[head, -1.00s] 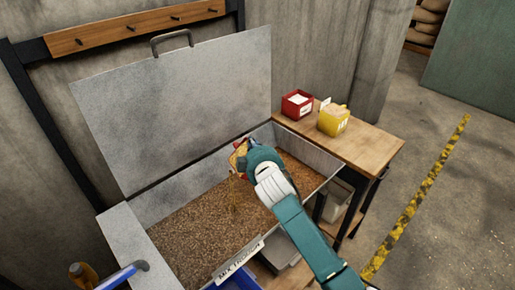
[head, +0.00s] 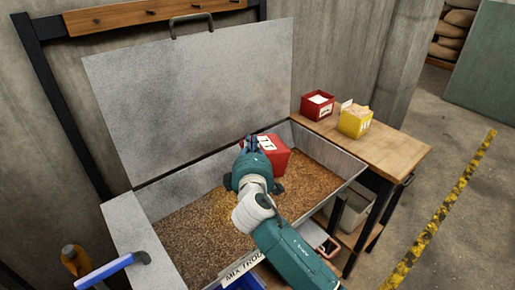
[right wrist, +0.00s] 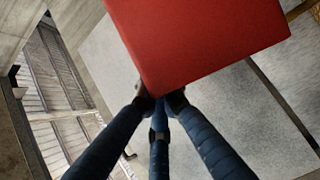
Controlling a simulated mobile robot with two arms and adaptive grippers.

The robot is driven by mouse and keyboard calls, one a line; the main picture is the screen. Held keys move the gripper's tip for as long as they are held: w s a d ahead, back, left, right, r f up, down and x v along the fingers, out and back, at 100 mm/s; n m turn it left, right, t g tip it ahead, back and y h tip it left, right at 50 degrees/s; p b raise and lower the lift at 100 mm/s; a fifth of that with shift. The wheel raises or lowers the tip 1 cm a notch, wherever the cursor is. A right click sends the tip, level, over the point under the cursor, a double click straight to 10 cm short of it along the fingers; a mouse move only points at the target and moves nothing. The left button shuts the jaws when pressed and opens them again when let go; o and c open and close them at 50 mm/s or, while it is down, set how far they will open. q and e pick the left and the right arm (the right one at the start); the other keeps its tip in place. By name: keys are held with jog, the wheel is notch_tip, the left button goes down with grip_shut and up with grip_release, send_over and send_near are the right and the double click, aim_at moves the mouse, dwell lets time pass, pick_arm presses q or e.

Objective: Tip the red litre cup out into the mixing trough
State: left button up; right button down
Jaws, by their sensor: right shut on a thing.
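The red litre cup (head: 278,158) is in my right gripper (head: 265,165), above the back right part of the mixing trough (head: 325,150). A white label shows on its side. My right gripper is shut on it, with one finger at the top and one at the lower right. In the right wrist view the cup (right wrist: 200,40) fills the top, gripped at its near edge by the dark fingertips (right wrist: 160,103). The cup's inside is hidden, so I cannot tell what it holds. Brown grain (head: 205,225) covers the trough floor. My left gripper is out of view.
The trough's grey lid (head: 195,95) stands open behind. A wooden table (head: 395,150) on the right bears a red box (head: 317,106) and a yellow box (head: 355,120). A blue-handled tool (head: 105,271) lies at the front left. Floor beyond the table is clear.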

jog(key=shift+s+a+f+n+t+b, duration=0.15)
jog(key=shift+s+a+n+t+b, duration=0.15)
jog(key=shift+a+n+b, duration=0.3)
jog(key=shift+s+a+f+n+t+b, duration=0.15)
jog(key=shift+a+n+t+b, duration=0.15)
jog(key=shift+a+n+b, duration=0.25)
jog(key=a+n, duration=0.1)
jog(key=s+a+n+t+b, duration=0.1)
jog(key=n, duration=0.1)
jog(key=a+n+b, duration=0.1)
jog(key=n, duration=0.1)
jog(key=shift+s+a+r+t+y, duration=0.2)
jog(key=shift+s+a+t+y, duration=0.1)
jog(key=shift+a+t, duration=0.1)
jog(key=shift+r, duration=0.1)
